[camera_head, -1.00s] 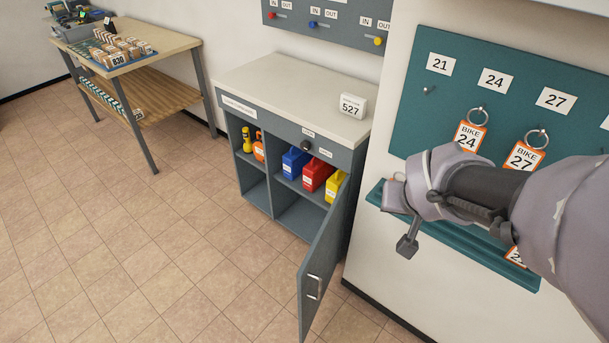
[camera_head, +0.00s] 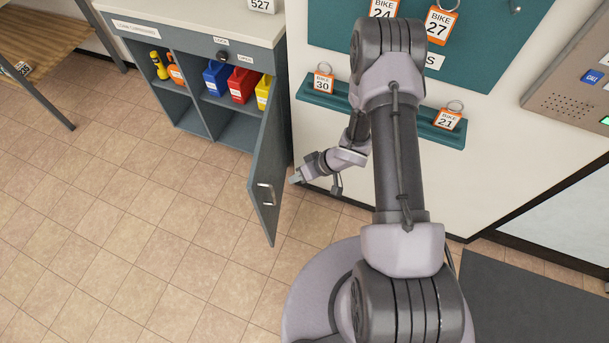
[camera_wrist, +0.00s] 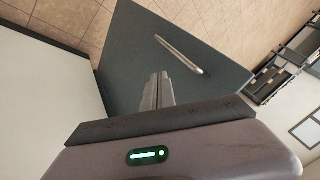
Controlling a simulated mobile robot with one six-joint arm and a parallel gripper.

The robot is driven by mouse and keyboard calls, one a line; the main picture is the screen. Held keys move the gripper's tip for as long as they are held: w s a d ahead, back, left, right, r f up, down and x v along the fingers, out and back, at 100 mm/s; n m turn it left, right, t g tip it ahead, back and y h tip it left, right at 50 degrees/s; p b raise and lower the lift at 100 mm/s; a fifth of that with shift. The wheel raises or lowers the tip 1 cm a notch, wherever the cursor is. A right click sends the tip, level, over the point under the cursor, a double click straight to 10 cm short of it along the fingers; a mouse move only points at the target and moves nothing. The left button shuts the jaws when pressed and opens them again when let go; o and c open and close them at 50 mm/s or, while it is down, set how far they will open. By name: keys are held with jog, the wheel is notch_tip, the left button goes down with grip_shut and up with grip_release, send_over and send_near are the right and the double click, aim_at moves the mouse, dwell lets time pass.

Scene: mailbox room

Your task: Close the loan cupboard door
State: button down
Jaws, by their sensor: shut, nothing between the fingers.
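The loan cupboard (camera_head: 215,38) stands against the wall at the upper left of the head view. Its grey door (camera_head: 267,160) is swung wide open toward me, hinged on the cupboard's right side. A silver bar handle (camera_head: 266,194) is on the door, low near its free edge; it also shows in the wrist view (camera_wrist: 178,54). My gripper (camera_head: 295,179) is shut and empty, just right of the door's free part. In the wrist view its fingers (camera_wrist: 156,88) point at the door panel (camera_wrist: 125,55). I cannot tell whether they touch it.
Blue (camera_head: 216,78), red (camera_head: 242,85) and yellow (camera_head: 263,92) boxes sit inside the cupboard, with yellow and orange items on the left. A teal key shelf (camera_head: 345,104) with tags is on the wall behind my arm. The tiled floor left of the door is clear.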

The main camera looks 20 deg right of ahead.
jog(key=shift+s+a+f+b, duration=0.1)
jog(key=shift+a+f+b, duration=0.2)
jog(key=shift+a, duration=0.55)
jog(key=shift+w+a+f+b, duration=0.1)
jog(key=shift+a+f+b, duration=0.2)
jog(key=shift+a, duration=0.5)
jog(key=shift+s+a+f+b, duration=0.15)
jog(key=shift+a+b, duration=0.2)
jog(key=shift+a, duration=0.5)
jog(key=shift+a, duration=0.1)
